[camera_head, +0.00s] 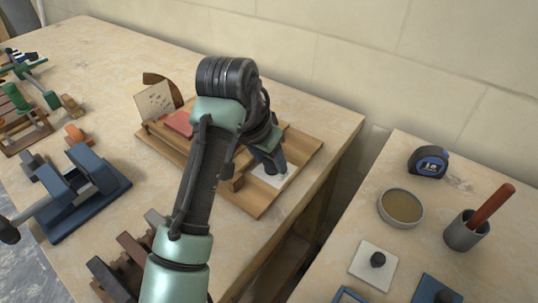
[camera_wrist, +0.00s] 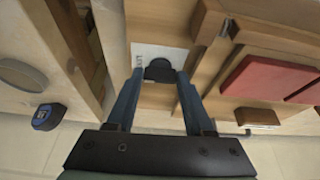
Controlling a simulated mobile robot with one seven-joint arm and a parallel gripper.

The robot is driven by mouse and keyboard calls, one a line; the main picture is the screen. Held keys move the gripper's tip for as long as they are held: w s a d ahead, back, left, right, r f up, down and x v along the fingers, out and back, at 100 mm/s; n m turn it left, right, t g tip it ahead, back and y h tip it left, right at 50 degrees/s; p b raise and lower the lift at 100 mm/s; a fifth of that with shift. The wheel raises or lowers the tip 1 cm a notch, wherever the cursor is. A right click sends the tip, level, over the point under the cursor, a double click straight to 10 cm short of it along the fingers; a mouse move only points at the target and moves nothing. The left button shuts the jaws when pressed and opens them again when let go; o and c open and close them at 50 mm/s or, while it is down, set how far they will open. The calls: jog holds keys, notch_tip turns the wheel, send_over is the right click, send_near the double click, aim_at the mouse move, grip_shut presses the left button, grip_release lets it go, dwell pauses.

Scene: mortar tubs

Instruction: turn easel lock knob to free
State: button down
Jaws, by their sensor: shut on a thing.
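The dark lock knob (camera_wrist: 159,69) sits on a white plate (camera_wrist: 150,53) with partly hidden lettering, on the wooden easel (camera_head: 262,207). My gripper (camera_wrist: 160,76) has its two blue-grey fingers on either side of the knob and is shut on it. In the head view my gripper (camera_head: 270,170) reaches down to the white plate at the right part of the easel. The knob is hidden there behind the fingers. I cannot tell which way the knob points.
A red block (camera_head: 179,123) and an upright card (camera_head: 155,102) are on the easel's left part. A blue clamp-like fixture (camera_head: 87,190) stands at left. On the right table are a tape measure (camera_head: 428,161), a round tin (camera_head: 401,207) and a grey cup (camera_head: 464,232). A gap separates the tables.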

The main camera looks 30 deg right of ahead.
jog(key=n+p, duration=0.1)
jog(key=p, duration=0.1)
jog(key=n+p, duration=0.1)
jog(key=n+t+p, duration=0.1)
jog(key=p, duration=0.1)
jog(key=shift+s+d+r+y+p, duration=0.15)
jog(key=shift+s+r+y+p, duration=0.15)
jog(key=shift+r, duration=0.05)
jog(key=n+p, duration=0.3)
jog(key=p, duration=0.1)
jog(key=n+t+y+p, duration=0.1)
jog(key=n+p, duration=0.2)
jog(key=shift+s+d+y+p, duration=0.1)
jog(key=shift+d+y+p, duration=0.1)
jog(key=shift+y+p, duration=0.15)
jog(key=n+p, duration=0.1)
jog(key=n+y+p, duration=0.1)
jog(key=n+p, duration=0.1)
jog(key=shift+d+f+n+t+p, duration=0.2)
jog(key=shift+n+t+p, duration=0.1)
jog(key=shift+t, duration=0.1)
jog(key=n+y+p, duration=0.1)
jog(key=n+y, duration=0.1)
jog(key=n, duration=0.2)
jog(key=shift+d+f+n, duration=0.1)
jog(key=shift+d+n, duration=0.05)
jog(key=shift+n, duration=0.15)
jog(key=c, duration=0.6)
grip_release()
jog(key=shift+o, duration=0.2)
